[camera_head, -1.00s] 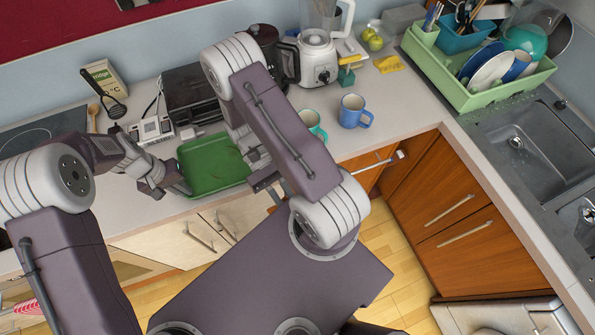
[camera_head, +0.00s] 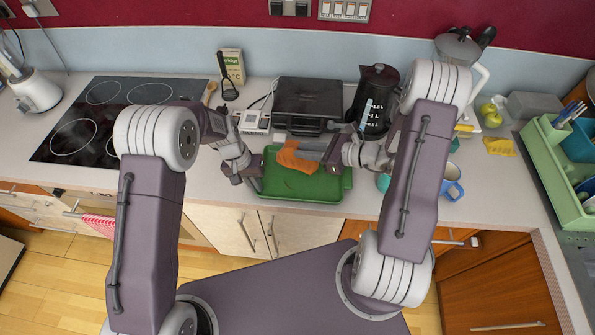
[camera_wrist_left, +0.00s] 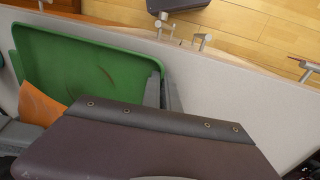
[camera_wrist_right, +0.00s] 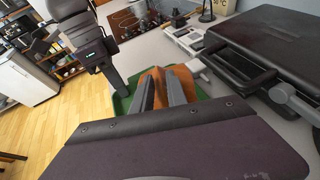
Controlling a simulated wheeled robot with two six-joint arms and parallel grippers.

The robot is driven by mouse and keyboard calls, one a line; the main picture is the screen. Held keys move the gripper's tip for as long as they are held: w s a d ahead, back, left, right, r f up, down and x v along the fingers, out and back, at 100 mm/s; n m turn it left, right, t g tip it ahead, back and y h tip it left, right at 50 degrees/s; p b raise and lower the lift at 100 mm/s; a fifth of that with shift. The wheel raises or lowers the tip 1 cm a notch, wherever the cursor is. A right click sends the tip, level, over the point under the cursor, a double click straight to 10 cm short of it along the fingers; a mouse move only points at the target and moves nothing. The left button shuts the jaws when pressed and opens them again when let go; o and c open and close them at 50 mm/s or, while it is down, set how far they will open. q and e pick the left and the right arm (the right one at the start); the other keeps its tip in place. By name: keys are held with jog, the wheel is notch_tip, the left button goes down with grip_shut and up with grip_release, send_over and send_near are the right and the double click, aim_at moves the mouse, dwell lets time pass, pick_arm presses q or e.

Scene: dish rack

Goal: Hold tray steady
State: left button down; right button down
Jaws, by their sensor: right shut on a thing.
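The green tray (camera_head: 326,188) lies on the counter near its front edge. My left gripper (camera_head: 258,178) is at the tray's left end. In the left wrist view its two fingers (camera_wrist_left: 161,92) stand on either side of the tray's rim, and I cannot tell whether they press on it. My right gripper (camera_head: 318,152) is shut on an orange cloth (camera_head: 294,158) over the back left part of the tray. The cloth also shows between the fingers in the right wrist view (camera_wrist_right: 182,80) and at the left edge of the left wrist view (camera_wrist_left: 38,104).
A black grill (camera_head: 308,98) stands behind the tray, with a black kettle (camera_head: 375,100) to its right. A blue mug (camera_head: 452,182) is right of the tray, near my right arm. A white device (camera_head: 252,122) stands at the back left. The hob (camera_head: 110,112) is further left.

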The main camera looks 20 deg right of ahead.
send_over(304, 182)
jog(key=w+d, duration=0.1)
jog(key=w, duration=0.2)
jog(key=shift+w+d+f, duration=0.1)
jog(key=shift+f, duration=1.4)
jog(key=shift+w+d+f, duration=0.1)
jog(key=shift+f, duration=1.4)
jog(key=shift+a+f, duration=0.1)
jog(key=shift+f, duration=0.9)
jog(key=shift+s+a, duration=0.35)
jog(key=shift+s, duration=0.5)
jog(key=shift+s+a, duration=0.3)
jog(key=shift+s, duration=0.55)
jog(key=shift+f, duration=0.15)
jog(key=shift+w+d, duration=0.35)
jog(key=shift+w, duration=0.5)
jog(key=shift+w+d, duration=0.35)
jog(key=shift+w, duration=0.45)
jog(key=shift+s+d, duration=0.15)
jog(key=shift+d, duration=0.45)
jog(key=shift+s+a, duration=0.25)
jog(key=shift+s, duration=0.35)
jog(key=shift+s+a, duration=0.25)
jog(key=shift+s, duration=0.35)
jog(key=shift+s+a, duration=0.25)
jog(key=shift+s, duration=0.35)
jog(key=shift+r, duration=0.25)
